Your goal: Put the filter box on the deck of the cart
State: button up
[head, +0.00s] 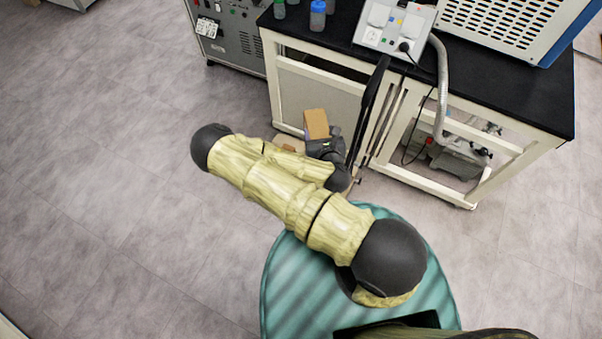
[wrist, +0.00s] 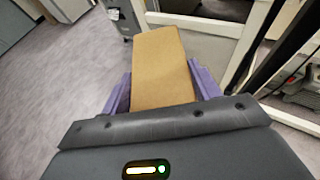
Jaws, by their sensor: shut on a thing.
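The filter box, a plain tan-brown carton (head: 316,124), is held up by my gripper (head: 325,146) in front of the black-topped, cream-framed bench (head: 490,85). In the wrist view the box (wrist: 163,65) stands out between the two purple fingers of my gripper (wrist: 161,85), which are shut on its sides. The lower end of the box is hidden by my gripper body. I cannot tell from these frames whether the bench is the cart; no other clear cart deck shows.
A small tan object (head: 287,147) shows partly behind my arm, low near the bench. A grey pump (head: 455,163) sits low inside the bench frame. A grey cabinet (head: 232,40) stands at the bench's left. A power box (head: 393,25) is on top. Left floor is clear.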

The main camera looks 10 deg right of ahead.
jog(key=w+f+b, duration=0.5)
jog(key=f+b, duration=1.1)
jog(key=b, duration=0.2)
jog(key=w+f+n+y+b, duration=0.1)
jog(key=w+f+b, duration=0.4)
jog(key=f+b, duration=1.1)
jog(key=w+f+y+b, duration=0.1)
jog(key=w+f+b, duration=0.3)
jog(key=f+b, duration=1.3)
jog(key=b, duration=0.4)
jog(key=shift+w+a+n+b, duration=0.35)
jog(key=shift+w+n+b, duration=0.05)
notch_tip(320, 180, down, 6)
jog(key=b, duration=0.4)
jog(key=shift+f, duration=0.1)
jog(key=shift+f+b, duration=1.25)
jog(key=shift+f, duration=0.6)
jog(key=shift+f, duration=0.1)
